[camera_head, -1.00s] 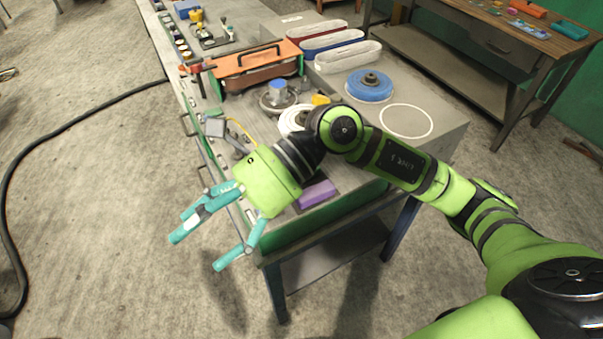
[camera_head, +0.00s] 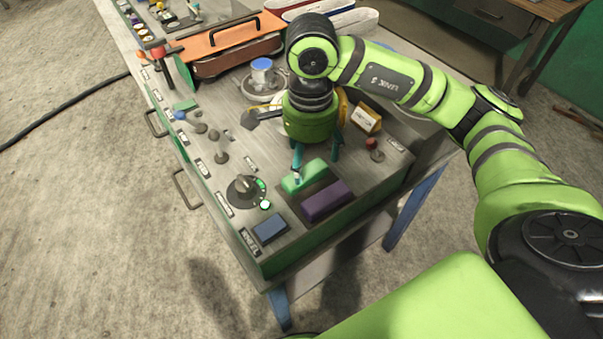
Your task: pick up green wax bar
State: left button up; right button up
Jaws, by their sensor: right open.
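The green wax bar (camera_head: 308,175) lies near the front of the workbench top, behind a purple bar (camera_head: 327,201). My right gripper (camera_head: 316,168) points down from above, at the bar's back side. Its teal fingers are apart and nothing is seen held. One fingertip overlaps the left part of the green bar in the picture; the other is near its right end. I cannot tell whether they touch it. My left gripper is out of view.
A black dial (camera_head: 243,189) and a blue block (camera_head: 269,228) are left and front of the bars. A red knob (camera_head: 371,143) and a small labelled box (camera_head: 366,118) are to the right. An orange case (camera_head: 228,46) stands farther back.

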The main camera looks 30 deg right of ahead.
aim_at(308, 175)
jog(key=shift+w+d+f+p, duration=0.1)
jog(key=shift+f+p, duration=0.55)
jog(key=shift+f, duration=0.15)
jog(key=shift+w+d+f+p, duration=0.15)
jog(key=shift+f+p, duration=0.45)
jog(key=shift+f, duration=0.05)
notch_tip(308, 175, down, 3)
jog(key=shift+w+p, duration=0.1)
jog(key=shift+p, duration=0.3)
jog(key=shift+f, duration=0.15)
jog(key=c, duration=1.3)
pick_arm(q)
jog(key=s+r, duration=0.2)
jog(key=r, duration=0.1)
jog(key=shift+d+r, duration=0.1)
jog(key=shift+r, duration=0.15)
pick_arm(e)
jog(key=shift+o, duration=0.2)
